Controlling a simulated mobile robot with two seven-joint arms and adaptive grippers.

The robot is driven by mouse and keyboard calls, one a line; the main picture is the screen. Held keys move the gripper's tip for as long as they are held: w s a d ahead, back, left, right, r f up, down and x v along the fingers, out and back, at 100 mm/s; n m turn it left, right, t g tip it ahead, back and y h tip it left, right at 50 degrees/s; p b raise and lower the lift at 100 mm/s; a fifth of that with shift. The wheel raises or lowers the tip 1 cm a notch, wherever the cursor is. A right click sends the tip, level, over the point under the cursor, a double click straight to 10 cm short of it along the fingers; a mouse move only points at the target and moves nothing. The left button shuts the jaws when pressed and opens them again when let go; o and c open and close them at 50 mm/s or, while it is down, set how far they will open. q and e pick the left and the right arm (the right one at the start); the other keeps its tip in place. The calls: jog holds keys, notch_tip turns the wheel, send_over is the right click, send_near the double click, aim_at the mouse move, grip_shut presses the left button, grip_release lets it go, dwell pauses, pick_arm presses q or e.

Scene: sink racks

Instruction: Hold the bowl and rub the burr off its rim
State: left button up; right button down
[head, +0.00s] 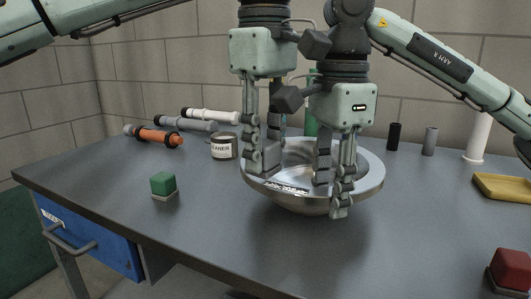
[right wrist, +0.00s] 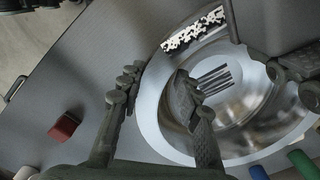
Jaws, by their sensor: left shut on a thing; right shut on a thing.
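The metal bowl (head: 368,180) sits at the middle of the bench, its wide rim facing up. A speckled black-and-white burr strip (head: 287,187) lies on the near-left rim; it also shows in the right wrist view (right wrist: 195,30). My right gripper (head: 332,180) is shut on the bowl across the near rim, one finger inside and one outside, as the right wrist view shows (right wrist: 155,88). My left gripper (head: 264,150) is shut on what looks like a dark grey block (head: 266,162), over the left rim just behind the burr. The fingers partly hide this block.
A green block (head: 163,184) lies left and a red block (head: 513,266) at the near right. A labelled tin (head: 223,147) and tubes, one orange (head: 158,137), are back left. Cylinders (head: 394,136) and a yellow tray (head: 503,187) are right. The bench front is clear.

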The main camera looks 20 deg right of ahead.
pick_arm(q)
jog(key=shift+s+r, duration=0.1)
jog(key=shift+r, duration=2.4)
jog(key=shift+r, duration=1.5)
jog(key=shift+f, duration=0.1)
jog(key=shift+f, duration=3.75)
jog(key=shift+f, duration=1)
